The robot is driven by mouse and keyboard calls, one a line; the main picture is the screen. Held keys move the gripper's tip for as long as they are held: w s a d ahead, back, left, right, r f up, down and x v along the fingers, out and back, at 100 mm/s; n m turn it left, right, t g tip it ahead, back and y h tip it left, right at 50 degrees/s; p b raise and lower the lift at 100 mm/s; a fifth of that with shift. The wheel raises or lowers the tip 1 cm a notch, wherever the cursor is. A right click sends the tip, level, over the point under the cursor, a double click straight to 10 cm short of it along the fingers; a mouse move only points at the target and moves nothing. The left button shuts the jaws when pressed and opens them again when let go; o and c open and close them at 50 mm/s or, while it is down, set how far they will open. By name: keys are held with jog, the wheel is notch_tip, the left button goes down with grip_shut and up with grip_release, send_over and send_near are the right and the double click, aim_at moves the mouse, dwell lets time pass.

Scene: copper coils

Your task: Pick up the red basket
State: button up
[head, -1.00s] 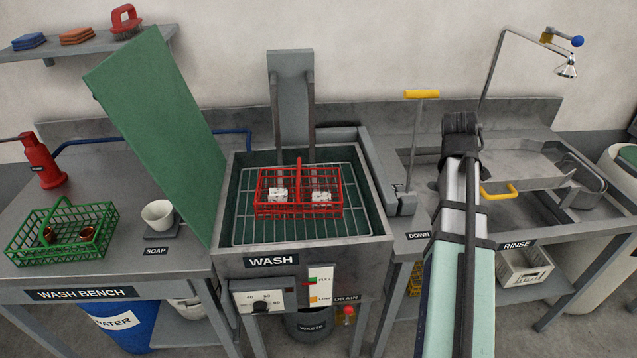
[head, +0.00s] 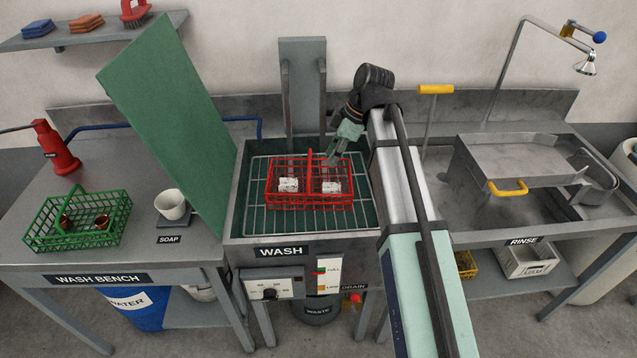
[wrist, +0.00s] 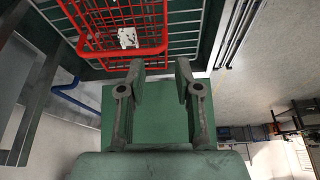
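The red basket (head: 310,202) is a wire basket with an upright handle and a white item in each of its two halves. It sits on the wire rack (head: 257,225) in the wash tank. My gripper (head: 334,158) is above the back right of the basket, right of the handle; the head view does not clearly show contact. In the wrist view my gripper (wrist: 160,68) is open, with an empty gap between its fingers. There, red basket bars (wrist: 125,53) and one white item show just beyond the fingertips.
A raised green lid (head: 170,125) stands left of the tank. A grey upright plate (head: 302,95) rises behind it. A lever with a yellow grip (head: 435,89) stands to the right, behind my arm. A green basket (head: 78,220) and white cup (head: 170,204) are on the left bench.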

aim_at(309, 196)
jog(key=shift+s+p+x, duration=0.15)
jog(key=shift+p+x, duration=0.85)
jog(key=shift+x, duration=1.9)
jog(key=shift+s+p+x, duration=0.2)
jog(key=shift+p+x, duration=0.75)
jog(key=shift+x, duration=1.95)
jog(key=shift+s+p+x, duration=0.15)
jog(key=shift+p+x, duration=0.85)
jog(key=shift+x, duration=1.9)
jog(key=shift+a, duration=0.15)
grip_shut()
